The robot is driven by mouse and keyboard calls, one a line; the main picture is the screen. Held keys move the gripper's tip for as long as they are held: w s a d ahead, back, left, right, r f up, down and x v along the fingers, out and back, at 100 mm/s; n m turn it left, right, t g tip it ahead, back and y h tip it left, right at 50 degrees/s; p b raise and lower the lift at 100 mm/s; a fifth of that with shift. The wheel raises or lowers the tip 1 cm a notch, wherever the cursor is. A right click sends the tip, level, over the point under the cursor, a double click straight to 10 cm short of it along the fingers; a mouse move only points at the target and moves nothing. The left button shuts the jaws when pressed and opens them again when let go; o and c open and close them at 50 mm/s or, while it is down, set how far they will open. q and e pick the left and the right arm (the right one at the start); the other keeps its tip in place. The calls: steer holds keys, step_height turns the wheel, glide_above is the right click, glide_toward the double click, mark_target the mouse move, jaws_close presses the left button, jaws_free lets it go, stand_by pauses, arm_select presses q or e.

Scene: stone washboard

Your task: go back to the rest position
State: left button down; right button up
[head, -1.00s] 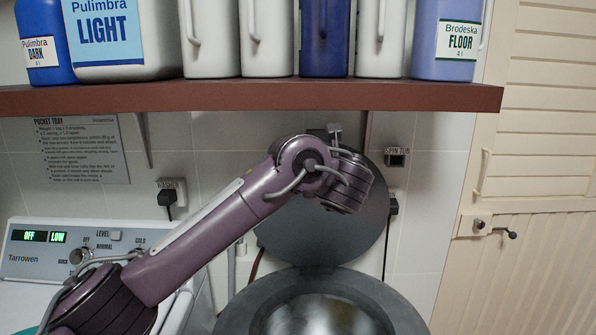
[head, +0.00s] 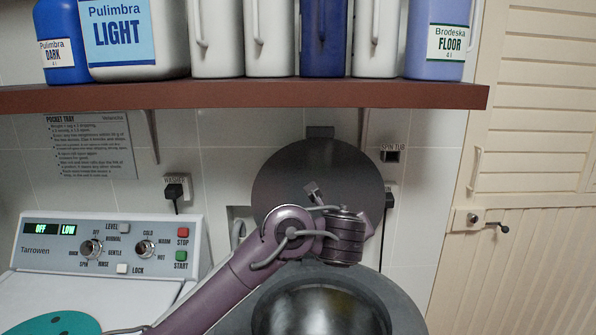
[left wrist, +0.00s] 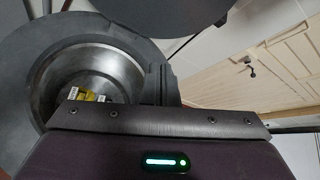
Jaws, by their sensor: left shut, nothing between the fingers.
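My left arm comes in from the lower left in the head view, its purple forearm (head: 228,286) slanting up to a bent wrist in front of the spin tub's raised round lid (head: 300,165). In the left wrist view my left gripper (left wrist: 159,76) shows as dark fingers, shut and empty, near the rim of the open spin tub (left wrist: 60,52). The tub also shows in the head view (head: 385,300), below the wrist. My right gripper is in neither view.
A brown shelf (head: 240,96) with several bottles runs above the arm. The washer panel (head: 110,245) stands at left, with a teal thing (head: 58,325) in front. A cream louvred door (head: 535,130) is at right. Something small and yellow (left wrist: 90,96) lies in the tub.

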arm_select(q)
steer(key=s+a+f+n+g, duration=0.2)
steer(key=s+a+f+n, duration=0.35)
steer(key=f+n, duration=0.3)
steer(key=s+a+f+n+g, duration=0.2)
steer(key=s+a+f+n, duration=0.4)
steer(key=f, duration=0.4)
steer(key=s+a+f+n+g+y, duration=0.15)
steer(key=s+a+f+n, duration=0.25)
steer(key=s+a+n, duration=0.55)
steer(key=s+a+f+n+g, duration=0.3)
steer(key=s+a+f+n, duration=0.3)
steer(key=s, duration=0.6)
step_height(320, 180, down, 31)
steer(key=s+a, duration=0.1)
steer(key=s, duration=0.2)
steer(key=s+a+f+g, duration=0.1)
steer(key=s+f, duration=0.7)
steer(key=s, duration=0.1)
steer(key=s+a+f+g, duration=0.1)
steer(key=s+a+f, duration=0.1)
steer(key=s+f, duration=0.6)
steer(key=shift+s+a+m, duration=0.3)
steer(key=shift+s, duration=0.35)
